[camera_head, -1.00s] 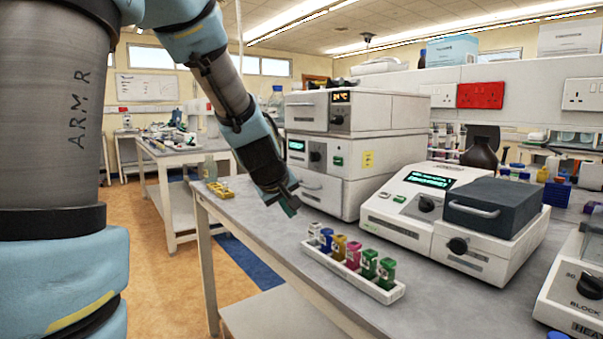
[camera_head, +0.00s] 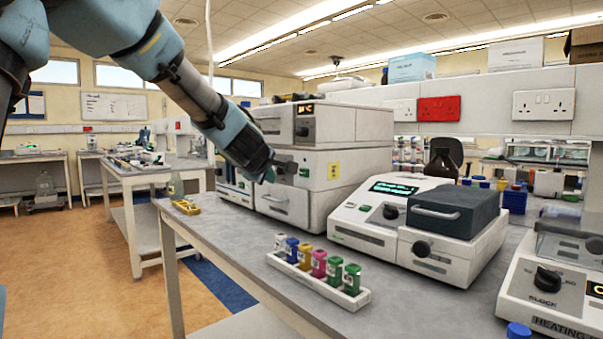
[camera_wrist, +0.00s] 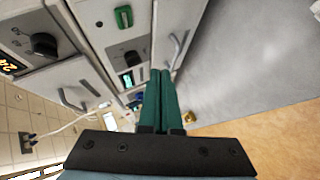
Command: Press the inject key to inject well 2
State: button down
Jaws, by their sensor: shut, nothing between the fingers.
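A stack of white instrument modules stands on the bench. Its middle module (camera_head: 320,168) carries a dark knob and a green key (camera_head: 304,172), which also shows in the wrist view (camera_wrist: 123,17). No lettering on the key is readable, so I cannot tell if it is the inject key. The module's lit display (camera_wrist: 127,80) shows in the wrist view but is hidden behind my arm in the head view. My gripper (camera_head: 270,174) is shut and empty, in front of the middle module and left of the green key. Its green fingers (camera_wrist: 161,75) lie together, apart from the key.
A rack (camera_head: 350,300) of several coloured vials stands at the bench's front edge. Right of the stack is a white instrument (camera_head: 345,228) with a green display and dark lid. A heating block (camera_head: 540,305) is at far right. Bench between rack and instruments is clear.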

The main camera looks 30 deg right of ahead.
jog(key=p, duration=0.5)
send_near(301, 176)
jog(key=shift+w+d+f, duration=0.3)
jog(key=shift+w+f, duration=0.15)
jog(key=shift+w, duration=0.3)
jog(key=shift+w+d+f, duration=0.35)
jog(key=shift+w+f, duration=0.1)
jog(key=shift+w, duration=0.25)
jog(key=shift+w+d+f, duration=0.3)
jog(key=shift+w+f, duration=0.2)
jog(key=shift+w, duration=0.25)
jog(key=shift+d+r, duration=0.1)
jog(key=shift+d, duration=0.05)
jog(key=shift+d, duration=0.3)
jog(key=shift+w+d+p, duration=0.1)
jog(key=shift+d+p, duration=0.25)
jog(key=shift+p, duration=0.15)
dwell(0.4)
jog(key=shift+a+b, duration=0.5)
jog(key=shift+a, duration=0.3)
jog(key=shift+s+a+b, duration=0.2)
jog(key=shift+a+b, duration=0.35)
jog(key=shift+a, duration=0.25)
jog(key=shift+s+a+b, duration=0.25)
jog(key=shift+a+b, duration=0.3)
jog(key=shift+a, duration=0.3)
jog(key=shift+s+a+b, duration=0.2)
jog(key=shift+a+b, duration=0.35)
jog(key=shift+a, duration=0.25)
